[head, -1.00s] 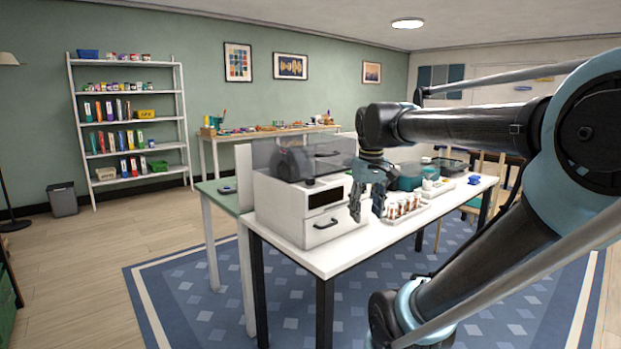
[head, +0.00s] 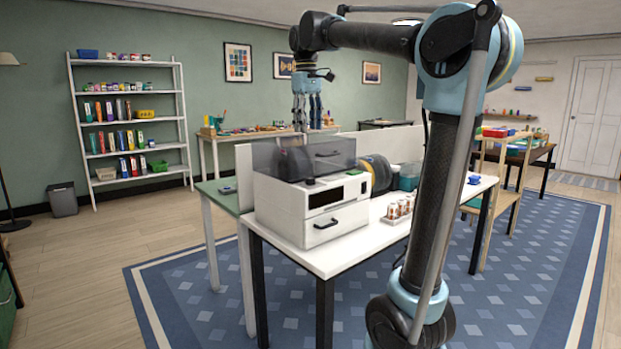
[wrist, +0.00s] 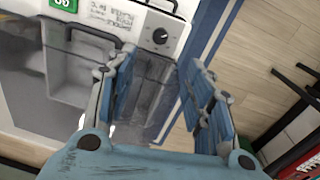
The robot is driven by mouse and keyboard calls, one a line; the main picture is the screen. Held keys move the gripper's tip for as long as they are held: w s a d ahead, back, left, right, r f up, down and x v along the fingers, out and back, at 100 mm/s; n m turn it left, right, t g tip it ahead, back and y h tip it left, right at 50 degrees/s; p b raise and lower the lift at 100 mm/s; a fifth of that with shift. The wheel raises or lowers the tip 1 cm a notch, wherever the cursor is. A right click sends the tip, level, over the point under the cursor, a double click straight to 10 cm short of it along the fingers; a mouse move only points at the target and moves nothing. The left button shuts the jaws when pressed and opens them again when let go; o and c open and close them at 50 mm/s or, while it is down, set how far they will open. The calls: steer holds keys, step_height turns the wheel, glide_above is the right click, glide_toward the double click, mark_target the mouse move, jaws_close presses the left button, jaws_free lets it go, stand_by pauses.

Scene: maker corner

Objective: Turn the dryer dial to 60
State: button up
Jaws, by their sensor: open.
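The dryer (head: 284,208) is a white box with a smoky clear lid and a front drawer, at the near left end of the white table.
A dark spool (head: 377,174) stands behind the dryer. A rack of small jars (head: 398,210) and a teal container (head: 409,178) stand to its right on the white table (head: 345,252). A low partition runs behind. The space above the dryer lid is clear.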

mark_target(311, 178)
steer(key=f, duration=1.7)
steer(key=shift+w+d+f, duration=0.15)
steer(key=shift+w+d, duration=0.15)
steer(key=shift+w, duration=0.05)
steer(key=shift+c, duration=0.4)
steer(key=c, duration=1)
